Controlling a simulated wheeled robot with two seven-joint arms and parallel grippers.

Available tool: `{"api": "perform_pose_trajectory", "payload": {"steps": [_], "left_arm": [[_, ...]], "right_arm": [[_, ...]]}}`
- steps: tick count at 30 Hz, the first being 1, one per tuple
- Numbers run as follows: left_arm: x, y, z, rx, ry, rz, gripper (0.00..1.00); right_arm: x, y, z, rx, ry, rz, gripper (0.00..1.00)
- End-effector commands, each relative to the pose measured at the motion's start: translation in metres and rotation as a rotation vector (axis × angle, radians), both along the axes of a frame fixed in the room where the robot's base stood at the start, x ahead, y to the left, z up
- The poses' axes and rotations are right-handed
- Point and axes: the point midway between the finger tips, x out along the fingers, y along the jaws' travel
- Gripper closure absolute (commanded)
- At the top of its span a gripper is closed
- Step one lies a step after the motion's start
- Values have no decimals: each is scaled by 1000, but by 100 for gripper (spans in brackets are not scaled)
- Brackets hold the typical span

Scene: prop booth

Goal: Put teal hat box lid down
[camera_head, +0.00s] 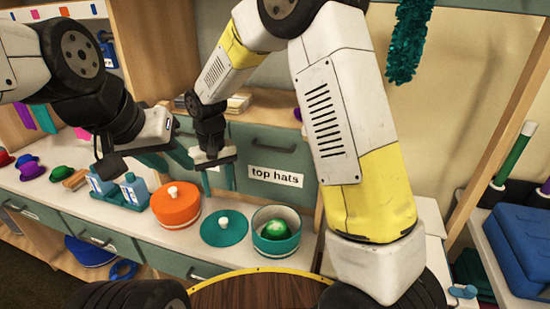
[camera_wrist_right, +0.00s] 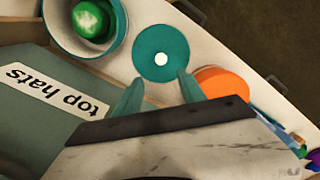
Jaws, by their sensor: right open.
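The teal hat box lid (camera_head: 224,239) lies flat, white knob up, on the white counter between the orange box and the open teal hat box (camera_head: 276,249). A green hat (camera_head: 275,230) sits inside the teal box. My right gripper (camera_head: 219,184) is open and empty, above and behind the lid. In the right wrist view the lid (camera_wrist_right: 160,38) shows just past my right gripper's fingertips (camera_wrist_right: 158,84), apart from them. My left gripper (camera_head: 145,168) hangs left of the right one, above the counter; its fingers look spread and hold nothing visible.
A lidded orange hat box (camera_head: 176,213) stands left of the lid. Blue bottles (camera_head: 133,192) stand further left, then small coloured hats (camera_head: 29,168). A drawer labelled "top hats" (camera_head: 276,176) is behind. A round wooden top (camera_head: 262,292) is in front.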

Motion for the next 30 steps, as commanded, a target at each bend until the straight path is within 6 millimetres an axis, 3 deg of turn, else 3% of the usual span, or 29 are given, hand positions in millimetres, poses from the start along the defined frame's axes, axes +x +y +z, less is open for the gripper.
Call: {"api": "perform_pose_trajectory", "payload": {"steps": [8,14,18,24,30], "left_arm": [[0,0,0,0,0,0,64],[0,0,0,0,0,0,64],[0,0,0,0,0,0,64],[0,0,0,0,0,0,64],[0,0,0,0,0,0,64]], "right_arm": [[-11,-73,86,92,-103,-88,52],[-45,-138,145,165,-208,-165,52],[-83,-181,175,212,-296,-224,52],[-137,-223,195,260,-417,-290,52],[-167,-238,198,280,-488,-324,52]]}}
